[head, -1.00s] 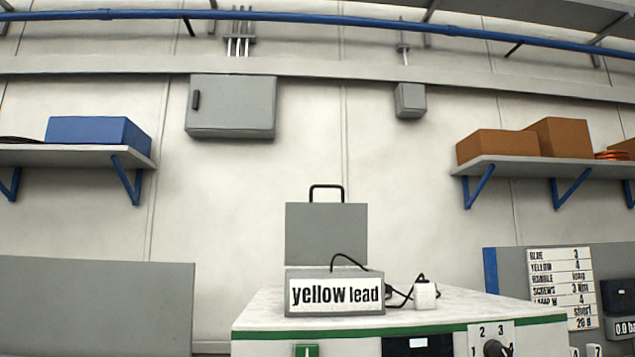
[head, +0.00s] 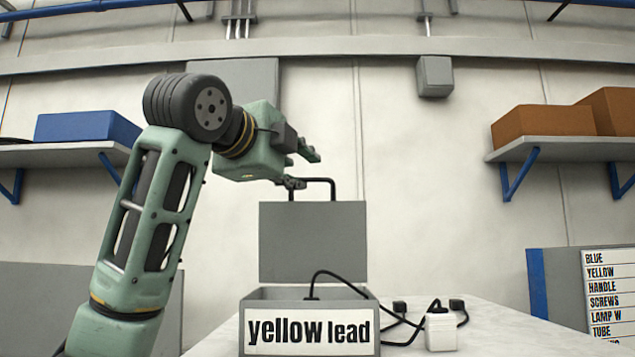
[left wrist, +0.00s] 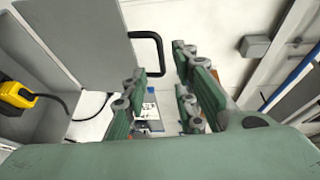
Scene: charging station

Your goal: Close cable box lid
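The grey cable box (head: 300,293), labelled "yellow lead", stands on the white bench top. Its grey lid (head: 313,242) is upright, so the box is open. A black handle (head: 330,183) sticks up from the lid's top edge. My left gripper (head: 303,169) is just above and beside the handle. In the left wrist view the fingers (left wrist: 168,112) are apart and empty, with the lid (left wrist: 82,42) and handle (left wrist: 158,48) at left. A yellow plug (left wrist: 15,95) lies in the box. My right gripper is not in view.
A black cable runs from the box to a white adapter (head: 440,331) and dark plugs at right on the bench (head: 495,325). A shelf with a blue box (head: 88,126) is at left; a shelf with brown boxes (head: 542,121) is at right.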

